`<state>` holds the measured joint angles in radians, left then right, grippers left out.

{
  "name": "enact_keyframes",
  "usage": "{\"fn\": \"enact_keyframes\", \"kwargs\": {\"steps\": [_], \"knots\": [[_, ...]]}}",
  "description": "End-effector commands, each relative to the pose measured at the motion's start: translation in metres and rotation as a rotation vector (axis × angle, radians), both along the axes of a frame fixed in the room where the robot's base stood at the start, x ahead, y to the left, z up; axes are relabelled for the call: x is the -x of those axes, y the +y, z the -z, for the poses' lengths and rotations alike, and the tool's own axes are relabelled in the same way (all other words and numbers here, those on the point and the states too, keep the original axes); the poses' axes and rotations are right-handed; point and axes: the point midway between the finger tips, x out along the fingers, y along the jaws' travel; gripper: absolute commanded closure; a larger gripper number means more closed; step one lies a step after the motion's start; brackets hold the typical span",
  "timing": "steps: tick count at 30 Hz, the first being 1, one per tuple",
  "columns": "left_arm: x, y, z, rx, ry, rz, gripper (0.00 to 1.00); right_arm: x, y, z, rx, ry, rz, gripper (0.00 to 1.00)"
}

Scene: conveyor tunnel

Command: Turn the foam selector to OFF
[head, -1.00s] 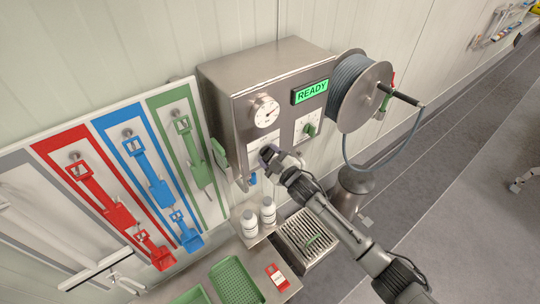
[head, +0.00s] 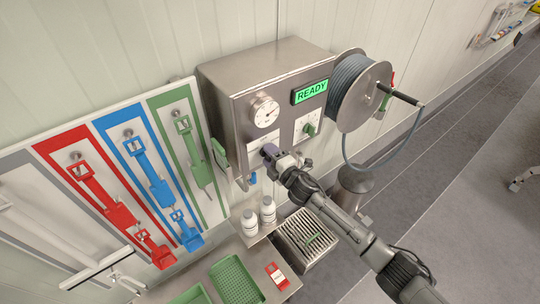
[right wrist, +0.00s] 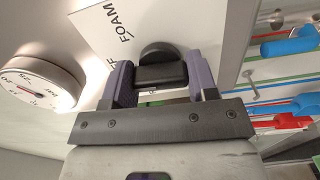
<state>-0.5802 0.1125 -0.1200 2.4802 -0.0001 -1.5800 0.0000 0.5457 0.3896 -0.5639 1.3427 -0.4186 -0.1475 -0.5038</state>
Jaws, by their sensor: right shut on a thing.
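The foam selector is a black knob (right wrist: 160,52) on a white plate (right wrist: 108,32) that reads FOAM in the right wrist view. My right gripper (right wrist: 160,68) is shut on the knob, with one purple finger on each side. In the head view my right gripper (head: 268,154) is at the lower front of the steel cabinet (head: 240,106) and hides the knob. Part of the plate's lettering is covered, so I cannot read where the knob points. My left gripper is not in view.
A gauge (head: 264,111), a green READY display (head: 310,92) and a green knob (head: 310,129) are on the cabinet. A hose reel (head: 378,98) is at its right. White bottles (head: 249,223) stand below. Coloured tool boards hang at the left.

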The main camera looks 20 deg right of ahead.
Motion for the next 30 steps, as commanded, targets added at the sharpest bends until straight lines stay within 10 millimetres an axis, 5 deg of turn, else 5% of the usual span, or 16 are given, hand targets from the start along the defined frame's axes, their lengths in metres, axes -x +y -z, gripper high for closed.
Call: {"fn": "enact_keyframes", "kwargs": {"steps": [21, 22, 30], "knots": [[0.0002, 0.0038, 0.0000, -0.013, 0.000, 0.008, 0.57, -0.0001, -0.0003, -0.0003, 0.064, -0.019, 0.000, 0.71], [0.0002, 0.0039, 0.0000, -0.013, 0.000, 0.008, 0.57, -0.0001, -0.0003, -0.0003, 0.064, -0.019, 0.000, 0.46], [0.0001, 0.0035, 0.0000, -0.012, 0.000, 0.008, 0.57, -0.0001, -0.0003, -0.0002, 0.064, -0.019, 0.000, 0.21]]}}
